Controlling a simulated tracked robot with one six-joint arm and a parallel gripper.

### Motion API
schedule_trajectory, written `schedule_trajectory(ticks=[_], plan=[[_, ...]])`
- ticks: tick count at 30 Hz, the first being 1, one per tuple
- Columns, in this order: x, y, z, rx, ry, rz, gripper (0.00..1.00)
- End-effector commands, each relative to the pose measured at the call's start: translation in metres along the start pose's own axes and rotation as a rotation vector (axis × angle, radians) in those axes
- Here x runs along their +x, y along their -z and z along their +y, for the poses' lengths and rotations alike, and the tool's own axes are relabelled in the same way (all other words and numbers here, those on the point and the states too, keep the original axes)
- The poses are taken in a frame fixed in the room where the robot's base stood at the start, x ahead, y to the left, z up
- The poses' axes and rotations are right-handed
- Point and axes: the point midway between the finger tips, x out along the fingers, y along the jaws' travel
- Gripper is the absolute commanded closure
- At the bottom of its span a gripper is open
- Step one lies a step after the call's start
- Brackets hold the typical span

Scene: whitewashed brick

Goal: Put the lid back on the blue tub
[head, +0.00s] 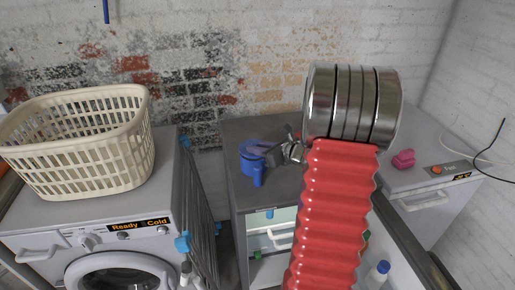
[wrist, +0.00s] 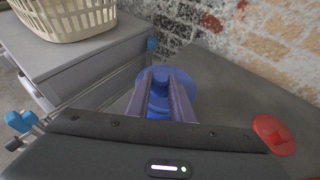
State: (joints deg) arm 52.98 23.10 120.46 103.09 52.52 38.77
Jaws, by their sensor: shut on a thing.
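The blue tub (head: 247,163) is on the grey worktop in the head view, with my gripper (head: 262,151) at its top from the right. In the wrist view my gripper (wrist: 166,88) is shut on a blue part between its fingers, which looks like the lid's grip. The round blue lid (wrist: 203,79) spreads out around the fingertips. It is at the tub's top, but I cannot tell whether it is seated or just above. The tub's body is mostly hidden in the wrist view.
A red lid-like piece (wrist: 272,135) lies on the worktop (head: 237,200) to the right. A cream basket (head: 75,140) stands on the washing machine (head: 120,235) to the left. A pink object (head: 403,159) sits on the right-hand appliance. A folded drying rack (head: 198,200) fills the gap.

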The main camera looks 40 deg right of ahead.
Motion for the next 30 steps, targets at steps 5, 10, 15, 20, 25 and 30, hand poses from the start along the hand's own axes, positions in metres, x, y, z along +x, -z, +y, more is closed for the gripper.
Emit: schedule_trajectory(ticks=[5,10,15,20,25,30], plan=[[0.0,-0.0001,0.0,0.0,0.0,0.0,0.75],[0.0,-0.0001,0.0,0.0,0.0,0.0,0.63],[0.0,-0.0001,0.0,0.0,0.0,0.0,0.58],[0.0,0.0,0.0,0.0,0.0,0.0,0.52],[0.0,0.0,0.0,0.0,0.0,0.0,0.4],[0.0,0.0,0.0,0.0,0.0,0.0,0.39]])
